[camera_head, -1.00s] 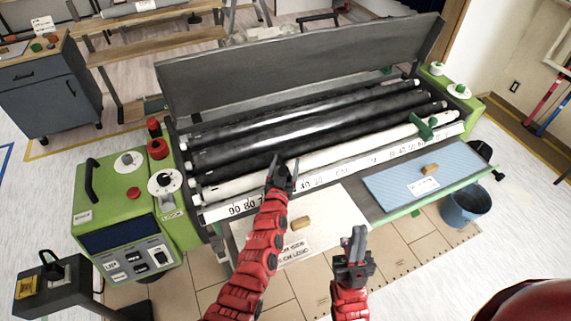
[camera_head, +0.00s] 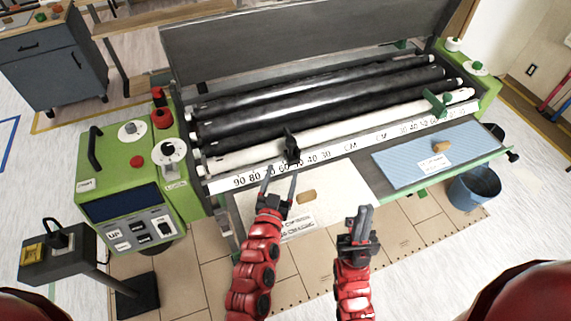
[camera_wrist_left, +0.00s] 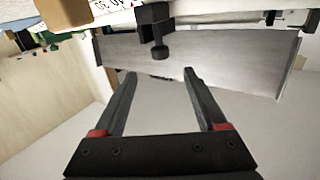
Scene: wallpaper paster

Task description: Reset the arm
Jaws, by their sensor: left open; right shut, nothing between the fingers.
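My left gripper (camera_head: 280,176) is open and empty, just in front of the ruler bar of the wallpaper paster. Its two fingers also show in the left wrist view (camera_wrist_left: 160,72), spread with nothing between them. A black slider (camera_head: 291,147) stands on the ruler bar just beyond the fingertips, apart from them. It shows in the left wrist view too, as a black block with a knob (camera_wrist_left: 155,25). My right gripper (camera_head: 361,217) is shut and empty, in front of the machine near the white board's right corner.
A white board (camera_head: 340,195) with a small tan block (camera_head: 306,197) lies below the left gripper. A blue board (camera_head: 400,170) is to the right, a green slider (camera_head: 436,103) on the ruler. A blue bucket (camera_head: 474,190) stands at the right; floor in front is clear.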

